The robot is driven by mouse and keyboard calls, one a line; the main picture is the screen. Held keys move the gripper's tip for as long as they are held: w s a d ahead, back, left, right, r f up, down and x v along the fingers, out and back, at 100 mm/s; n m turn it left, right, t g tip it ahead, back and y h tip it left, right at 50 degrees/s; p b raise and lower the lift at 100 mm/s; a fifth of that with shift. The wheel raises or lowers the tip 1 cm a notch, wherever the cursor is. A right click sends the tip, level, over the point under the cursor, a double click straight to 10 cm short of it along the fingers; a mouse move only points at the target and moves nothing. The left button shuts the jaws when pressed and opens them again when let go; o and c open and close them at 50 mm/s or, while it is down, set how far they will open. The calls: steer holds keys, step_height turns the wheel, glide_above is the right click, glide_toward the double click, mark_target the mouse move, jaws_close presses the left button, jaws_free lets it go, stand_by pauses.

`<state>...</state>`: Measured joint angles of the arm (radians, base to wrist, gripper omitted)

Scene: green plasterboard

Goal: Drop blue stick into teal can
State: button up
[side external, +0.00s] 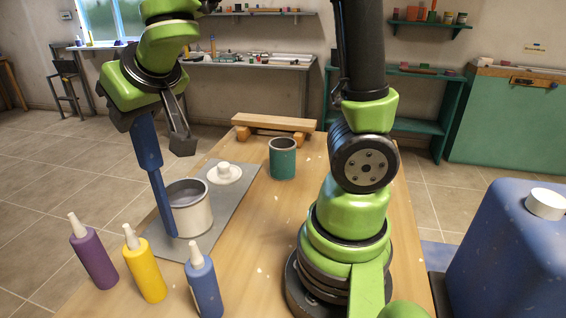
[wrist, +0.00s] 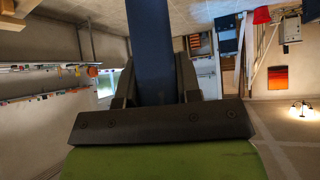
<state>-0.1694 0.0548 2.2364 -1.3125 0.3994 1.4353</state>
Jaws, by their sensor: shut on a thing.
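The blue stick (side external: 151,160) hangs nearly upright, slightly tilted, from my gripper (side external: 158,138) in the side external view. Its lower end shows in front of the left side of a white can, and I cannot tell whether they touch. In the wrist view, the blue stick (wrist: 153,45) stands between the two dark fingers of my gripper (wrist: 152,78), which is shut on it. The teal can (side external: 283,164) stands upright on the wooden table, right of the stick and apart from it. Its inside is mostly hidden.
The open white can (side external: 196,215) stands on a grey mat (side external: 233,200) with a white lid (side external: 224,173) behind it. Purple (side external: 93,252), yellow (side external: 144,266) and blue (side external: 205,284) bottles line the front left. Wooden blocks (side external: 272,125) lie behind the teal can.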

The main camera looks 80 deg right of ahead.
steer(key=shift+r, duration=0.1)
step_height(320, 180, up, 13)
steer(key=s+d+m+g+h, duration=0.25)
steer(key=d+m, duration=0.25)
steer(key=d, duration=1.6)
steer(key=s+d+m+g+h, duration=0.2)
steer(key=s+d+m+h, duration=0.1)
steer(key=s+d, duration=0.8)
steer(key=d+m, duration=0.1)
steer(key=d, duration=0.3)
steer(key=shift+r, duration=0.2)
step_height(320, 180, down, 10)
steer(key=shift+w+f, duration=0.1)
steer(key=shift+f, duration=0.05)
steer(key=shift+c, duration=0.4)
step_height(320, 180, down, 7)
